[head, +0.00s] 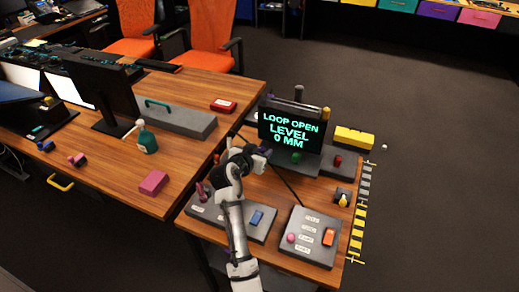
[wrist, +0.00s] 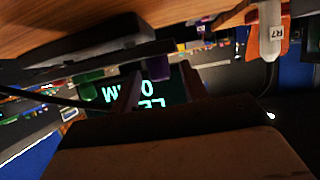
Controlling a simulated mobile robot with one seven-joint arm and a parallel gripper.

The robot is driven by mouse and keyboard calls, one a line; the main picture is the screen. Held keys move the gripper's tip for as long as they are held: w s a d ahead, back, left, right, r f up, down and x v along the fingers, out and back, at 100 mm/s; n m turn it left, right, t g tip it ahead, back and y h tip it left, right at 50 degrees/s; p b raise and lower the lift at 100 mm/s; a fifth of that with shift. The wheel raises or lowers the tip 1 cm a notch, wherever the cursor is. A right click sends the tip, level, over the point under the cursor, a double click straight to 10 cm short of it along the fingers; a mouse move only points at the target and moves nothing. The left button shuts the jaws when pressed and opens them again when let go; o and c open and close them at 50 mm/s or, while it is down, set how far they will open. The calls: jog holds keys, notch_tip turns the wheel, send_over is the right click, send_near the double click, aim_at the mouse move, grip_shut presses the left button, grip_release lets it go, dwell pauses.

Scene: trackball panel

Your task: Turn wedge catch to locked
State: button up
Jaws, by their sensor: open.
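No part is clearly marked as the wedge catch, so I cannot tell which it is. On the small wooden table, a grey labelled panel (head: 303,252) carries an orange block (head: 329,237) and a pink ball (head: 291,238). A second grey panel (head: 262,231) carries a blue block (head: 257,218) and a pink lever. A yellow-tipped knob (head: 343,201) stands on a dark base at the right. My gripper (head: 262,152) is open and empty, just left of the black display (head: 285,125). In the wrist view its fingers (wrist: 160,86) stand before the upside-down screen.
The display reads "LOOP OPEN LEVEL 0 MM". Green (head: 296,158) and red (head: 338,160) knobs stand at its foot. A yellow block (head: 354,138) lies behind. A larger desk (head: 110,170) holds a grey slab, a green bottle and a pink block. Open floor lies right.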

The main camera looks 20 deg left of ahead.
grip_shut()
jog(key=shift+w+a+f+m+h+b, duration=0.1)
jog(key=shift+f+m+h+b, duration=0.25)
jog(key=shift+b, duration=0.5)
jog(key=shift+r+m+h+b, duration=0.35)
jog(key=shift+m+h, duration=0.1)
jog(key=shift+h, duration=0.1)
grip_release()
